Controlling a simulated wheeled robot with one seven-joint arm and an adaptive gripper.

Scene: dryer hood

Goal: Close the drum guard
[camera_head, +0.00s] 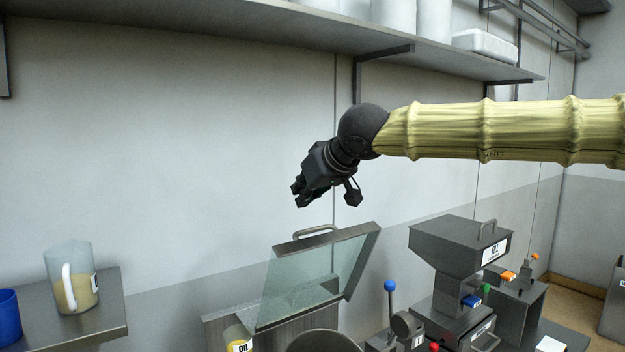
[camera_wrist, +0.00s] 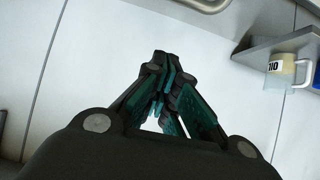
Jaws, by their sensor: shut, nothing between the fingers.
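The drum guard (camera_head: 312,275) is a clear panel in a grey metal frame with a bar handle (camera_head: 315,232) on its top edge. It stands raised and tilted behind a round metal drum (camera_head: 323,341), cut off by the bottom edge of the head view. My gripper (camera_head: 301,194) is above the guard, apart from its handle, pointing down and left. Its fingers are shut and empty; they also show together in the wrist view (camera_wrist: 161,62). A curved metal bar at the top of the wrist view (camera_wrist: 206,4) may be the guard's handle; I cannot tell.
A jug (camera_head: 85,282) and a blue cup (camera_head: 8,318) stand on a side shelf (camera_head: 115,312) at left. A grey machine (camera_head: 455,245) and a blue-knobbed lever (camera_head: 390,287) are right of the guard. A wall shelf (camera_head: 300,28) runs above my arm.

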